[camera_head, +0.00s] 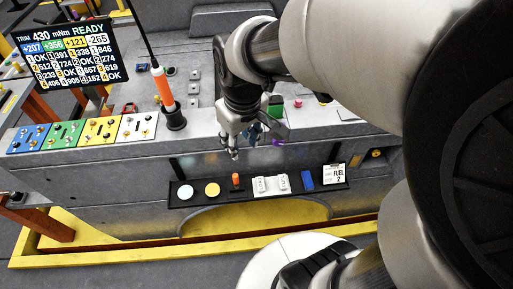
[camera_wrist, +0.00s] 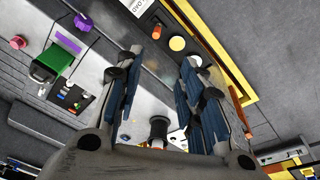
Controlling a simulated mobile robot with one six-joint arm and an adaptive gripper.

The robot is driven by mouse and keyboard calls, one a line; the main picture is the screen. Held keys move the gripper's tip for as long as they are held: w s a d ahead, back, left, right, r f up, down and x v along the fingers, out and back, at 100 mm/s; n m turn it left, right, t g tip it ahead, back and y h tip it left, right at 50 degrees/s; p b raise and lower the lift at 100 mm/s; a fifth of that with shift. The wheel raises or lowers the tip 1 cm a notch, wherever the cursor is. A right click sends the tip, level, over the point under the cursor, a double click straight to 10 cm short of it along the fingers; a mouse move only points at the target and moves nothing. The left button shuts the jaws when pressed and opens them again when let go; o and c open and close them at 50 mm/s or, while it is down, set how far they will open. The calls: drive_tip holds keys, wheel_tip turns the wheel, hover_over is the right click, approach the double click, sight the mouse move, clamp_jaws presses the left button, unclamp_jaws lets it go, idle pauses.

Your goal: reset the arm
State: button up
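My gripper (camera_head: 232,152) hangs from my arm over the front edge of the grey carrier (camera_head: 120,170) in the head view, fingers pointing down. It is above and behind a black shelf (camera_head: 225,198). In the wrist view my gripper (camera_wrist: 163,58) has its two blue-padded fingers apart, with nothing held between them. The black base of a post (camera_wrist: 158,128) shows in the gap, behind the fingers. My arm covers much of the right side of the head view.
The shelf bears a white disc (camera_head: 185,191), a yellow disc (camera_head: 212,189), an orange piece (camera_head: 236,180), white blocks (camera_head: 271,185) and a blue block (camera_head: 308,180).

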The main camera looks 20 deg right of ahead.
drive_tip(key=s+r+m+t+b, duration=0.1)
drive_tip(key=s+r, duration=0.3)
drive_tip(key=s, duration=0.8)
drive_tip(key=shift+s+m+t+b, duration=0.4)
drive_tip(key=shift+m+t, duration=0.3)
drive_tip(key=shift+m, duration=0.2)
